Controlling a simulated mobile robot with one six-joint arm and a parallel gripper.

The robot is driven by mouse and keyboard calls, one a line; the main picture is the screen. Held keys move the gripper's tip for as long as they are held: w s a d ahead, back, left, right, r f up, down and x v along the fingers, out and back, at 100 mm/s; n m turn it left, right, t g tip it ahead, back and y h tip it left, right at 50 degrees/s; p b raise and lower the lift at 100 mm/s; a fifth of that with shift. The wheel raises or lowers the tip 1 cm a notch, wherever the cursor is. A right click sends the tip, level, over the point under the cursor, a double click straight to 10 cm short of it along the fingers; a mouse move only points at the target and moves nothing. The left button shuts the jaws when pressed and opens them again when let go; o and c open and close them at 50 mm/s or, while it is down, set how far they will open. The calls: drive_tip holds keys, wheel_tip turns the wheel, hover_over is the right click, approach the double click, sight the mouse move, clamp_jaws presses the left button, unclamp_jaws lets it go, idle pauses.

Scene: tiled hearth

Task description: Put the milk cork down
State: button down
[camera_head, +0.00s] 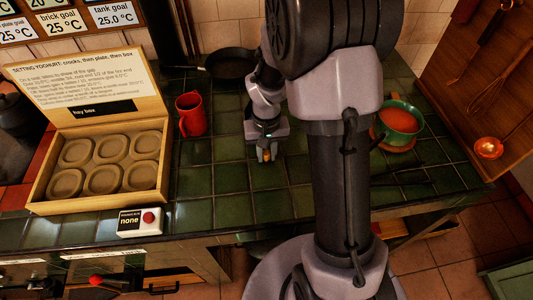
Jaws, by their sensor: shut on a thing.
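My gripper (267,154) points down at the green tiled top, in the middle of the picture. It is shut on a small orange-brown piece, which I take to be the milk cork (266,156). The cork shows only as a small patch between the fingertips. It is at or just above the tiles; I cannot tell whether it touches them.
A red mug (190,114) stands left of my gripper, and a wooden box (103,163) with round recesses lies farther left. A dark pan (231,63) is behind. A green pot (400,122) stands right. Tiles around my gripper are clear.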

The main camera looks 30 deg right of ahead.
drive_tip(key=c, duration=1.2)
unclamp_jaws()
drive_tip(key=shift+f, duration=0.15)
drive_tip(key=shift+c, duration=0.2)
wheel_tip(320, 180, up, 13)
drive_tip(key=p, duration=0.6)
wheel_tip(320, 180, up, 7)
drive_tip(key=t, duration=0.2)
hover_over(266, 153)
drive_tip(key=s+a, duration=0.3)
drive_tip(key=s+a+r+t+y, duration=0.1)
drive_tip(key=s+a+r+t, duration=0.1)
drive_tip(key=s+a+r, duration=0.2)
drive_tip(key=s+a+r+t+y, duration=0.1)
drive_tip(key=s+a+r, duration=0.3)
drive_tip(key=s, duration=0.5)
drive_tip(key=shift+a+r+m+t+b, duration=0.15)
drive_tip(key=shift+r+m+t+b, duration=0.15)
drive_tip(key=shift+m+t, duration=0.1)
drive_tip(key=shift+s, duration=0.1)
